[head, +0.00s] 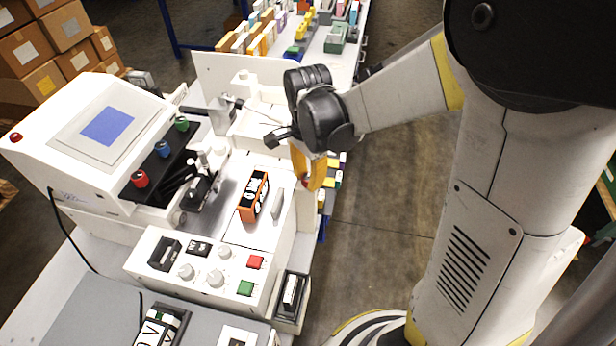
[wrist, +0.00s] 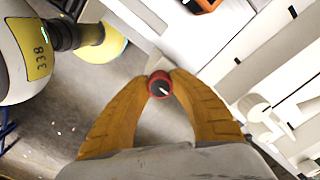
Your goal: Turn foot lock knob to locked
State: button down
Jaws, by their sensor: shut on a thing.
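The foot lock knob (wrist: 160,88) is a small round knob with a red rim, a dark face and a white pointer line. In the wrist view it sits between the two orange fingertips of my gripper (wrist: 160,78), which touch it from both sides. The pointer slants toward the lower right in that view. In the head view my gripper (head: 308,178) is at the right side of the white plotter, and only a bit of red shows by the fingers. I cannot read any lock marking near the knob.
The white plotter's control panel (head: 205,270) carries knobs and red and green buttons. An orange and black block (head: 254,196) stands on the plotter's plate. A screen unit (head: 98,135) is at left. Open floor (head: 385,200) lies right of the plotter.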

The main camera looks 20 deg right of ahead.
jog(key=c, duration=1.1)
grip_release()
jog(key=shift+a, duration=0.1)
notch_tip(320, 180, up, 12)
jog(key=n+t+b, duration=0.2)
jog(key=n+t, duration=0.1)
jog(key=n, duration=0.4)
send_near(309, 180)
jog(key=s+r, duration=0.1)
jog(key=s, duration=0.2)
jog(key=s+n+t, duration=0.1)
jog(key=n, duration=0.1)
jog(key=s+f+n+t, duration=0.1)
jog(key=n, duration=0.2)
jog(key=s+f+n+t+b, duration=0.1)
jog(key=s+n+t, duration=0.1)
jog(key=shift+d+f+n, duration=0.1)
jog(key=shift+d+n, duration=0.2)
